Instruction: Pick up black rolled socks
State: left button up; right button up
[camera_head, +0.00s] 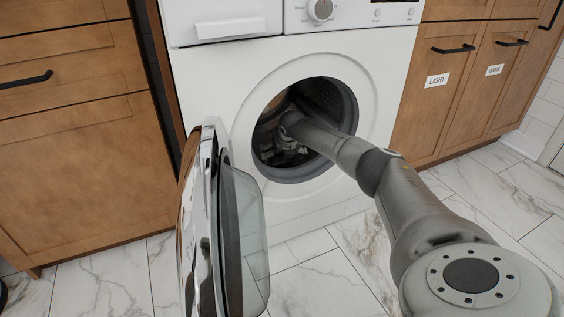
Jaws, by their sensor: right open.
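My right arm reaches through the round door opening of the white washing machine (230,75). My right gripper (284,148) is inside the dark drum, low and towards the left side of the opening. It is small and dim there; its jaws are open. I cannot make out the black rolled socks against the dark drum interior, and part of the drum is hidden behind my arm. My left gripper is not in view.
The washer door (240,235) stands wide open at the left of the opening. Wooden drawers (85,150) stand on the left. Wooden cabinets labelled LIGHT (437,80) and DARK (494,70) stand on the right. The marble-tiled floor (330,280) in front is clear.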

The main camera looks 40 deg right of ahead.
jog(key=c, duration=1.1)
